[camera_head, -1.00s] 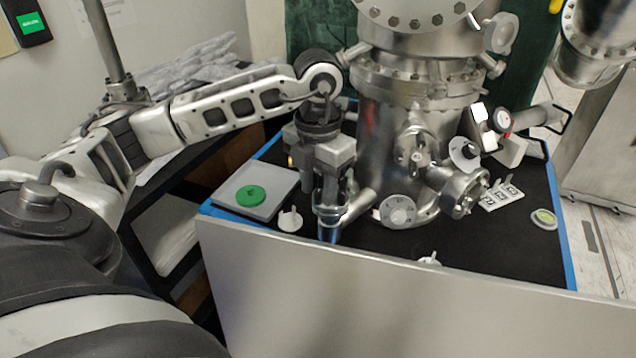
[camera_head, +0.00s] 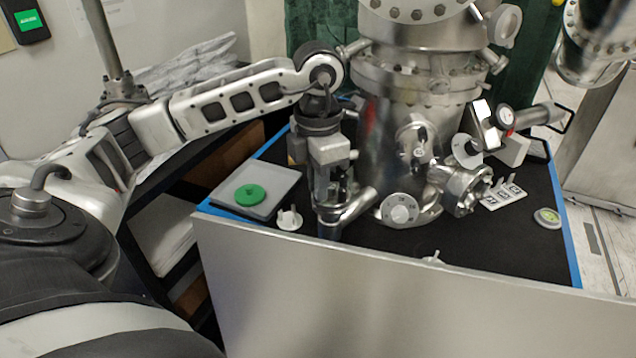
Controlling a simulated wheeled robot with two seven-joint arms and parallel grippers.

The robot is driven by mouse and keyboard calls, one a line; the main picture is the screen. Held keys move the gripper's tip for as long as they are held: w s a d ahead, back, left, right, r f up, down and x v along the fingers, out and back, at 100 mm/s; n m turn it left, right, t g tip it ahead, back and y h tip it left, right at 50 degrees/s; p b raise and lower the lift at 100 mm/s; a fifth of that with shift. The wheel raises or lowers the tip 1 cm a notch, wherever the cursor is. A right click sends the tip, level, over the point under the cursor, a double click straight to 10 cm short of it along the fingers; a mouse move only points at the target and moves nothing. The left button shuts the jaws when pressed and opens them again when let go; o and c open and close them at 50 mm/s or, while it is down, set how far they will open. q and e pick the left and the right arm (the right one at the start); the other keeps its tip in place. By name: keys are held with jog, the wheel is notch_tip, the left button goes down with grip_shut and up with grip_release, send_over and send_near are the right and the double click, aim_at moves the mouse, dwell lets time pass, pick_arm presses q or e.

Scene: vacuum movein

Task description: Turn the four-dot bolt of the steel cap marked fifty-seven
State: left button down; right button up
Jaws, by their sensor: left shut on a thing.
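The steel vacuum vessel (camera_head: 385,135) stands on the black bench top with several round ports around its foot. A round plate (camera_head: 399,209) with a pale face sits on the front port, but its marking is too small to read. A steel pipe stub (camera_head: 357,205) slants down to the left beside it. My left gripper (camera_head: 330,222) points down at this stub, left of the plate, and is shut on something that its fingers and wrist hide. I cannot make out any four-dot bolt. My right gripper is not in view.
A grey tray (camera_head: 277,181) with a green disc (camera_head: 249,194) lies left of my gripper. A small white knobbed piece (camera_head: 289,219) stands nearby. A grey panel (camera_head: 380,290) borders the front.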

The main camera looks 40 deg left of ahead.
pick_arm(q)
jog(key=c, duration=1.4)
grip_release()
jog(key=shift+c, duration=0.2)
notch_tip(320, 180, up, 12)
jog(key=p, duration=0.2)
